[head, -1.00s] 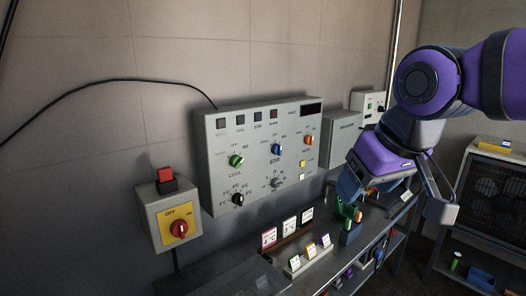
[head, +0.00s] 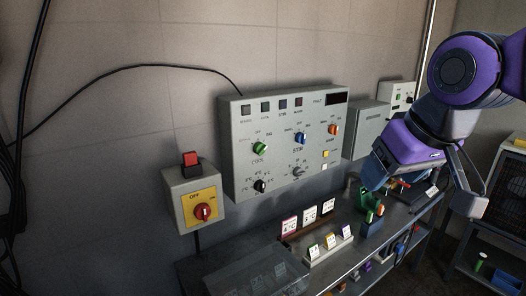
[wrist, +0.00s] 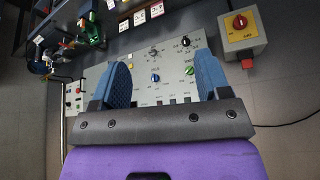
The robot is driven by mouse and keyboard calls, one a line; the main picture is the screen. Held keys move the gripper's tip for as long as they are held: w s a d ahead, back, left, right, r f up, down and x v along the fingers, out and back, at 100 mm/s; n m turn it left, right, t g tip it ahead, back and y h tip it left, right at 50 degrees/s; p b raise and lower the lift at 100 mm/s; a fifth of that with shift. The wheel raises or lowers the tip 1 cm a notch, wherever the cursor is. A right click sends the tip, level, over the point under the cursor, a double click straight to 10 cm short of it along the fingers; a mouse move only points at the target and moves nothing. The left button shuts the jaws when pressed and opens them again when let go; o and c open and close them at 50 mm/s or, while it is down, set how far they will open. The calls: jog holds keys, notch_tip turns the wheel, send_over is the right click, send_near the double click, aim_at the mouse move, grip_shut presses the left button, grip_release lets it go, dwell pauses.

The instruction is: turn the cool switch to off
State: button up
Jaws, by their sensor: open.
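The cool switch is a green knob (head: 260,149) at the left of the grey control panel (head: 240,180), with the label COOL under it. It also shows in the wrist view as a green knob (wrist: 190,71), just left of the right finger. Its exact pointer setting is too small to tell. My gripper (wrist: 166,85) is open and empty in the wrist view, its two blue fingers wide apart. In the head view my gripper (head: 420,185) is to the right of the panel, apart from it and well away from the green knob.
The panel also bears a blue stir knob (head: 301,138), an orange knob (head: 334,130) and a black dial (head: 260,185). A bench (head: 235,262) with cards and tools runs below.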

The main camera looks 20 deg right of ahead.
jog(key=w+f+t, duration=0.2)
jog(key=w+t, duration=0.1)
jog(key=w, duration=1.2)
jog(key=n+t+y, duration=0.2)
jog(key=n+t, duration=0.1)
jog(key=t, duration=0.3)
send_near(263, 151)
jog(key=s+d+r, duration=0.3)
jog(key=s+d, duration=0.1)
jog(key=s, duration=0.1)
jog(key=w+a+f+n+t+y, duration=0.2)
jog(key=w+a+f+n+t, duration=0.15)
jog(key=f, duration=0.25)
jog(key=shift+m+g, duration=0.25)
jog(key=shift+m, duration=0.2)
jog(key=x, duration=1.1)
jog(key=shift+w+d+r, duration=0.1)
jog(key=shift+w+d, duration=0.1)
jog(key=shift+d, duration=0.15)
jog(key=shift+c, duration=0.2)
jog(key=c, duration=0.8)
